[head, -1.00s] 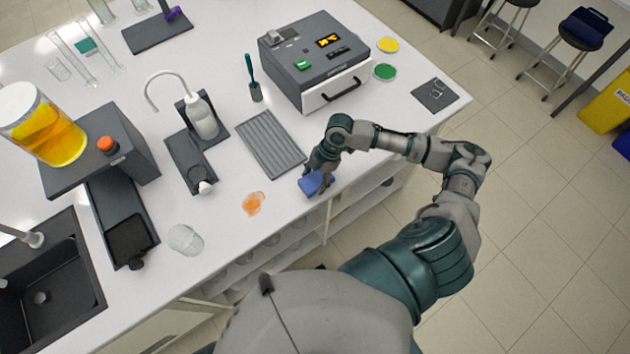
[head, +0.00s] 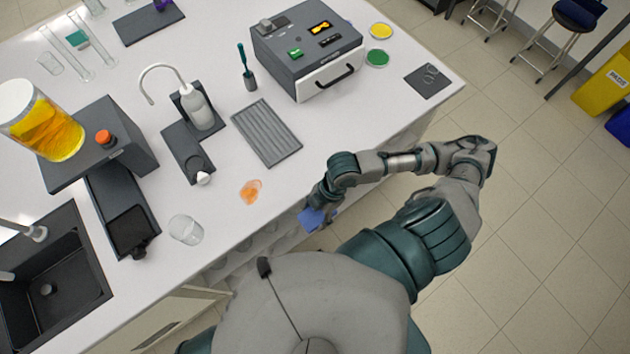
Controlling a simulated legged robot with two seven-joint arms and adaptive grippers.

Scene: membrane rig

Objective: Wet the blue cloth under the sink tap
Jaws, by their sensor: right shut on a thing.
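The blue cloth (head: 311,219) is in my right gripper (head: 321,207), which is shut on it at the bench's front edge, right of the orange spill. The gripper's fingers are partly hidden by the wrist. The dark sink (head: 50,285) is at the lower left of the head view. Its tap (head: 32,232) reaches in from the left edge over the basin. My left gripper is not in view.
An orange patch (head: 250,191) and a clear cup (head: 186,229) lie between cloth and sink. A grey ribbed tray (head: 266,132), a wash bottle (head: 199,110) and a stand with a yellow-filled vessel (head: 42,122) stand farther back. The white front bench strip (head: 225,245) is mostly clear.

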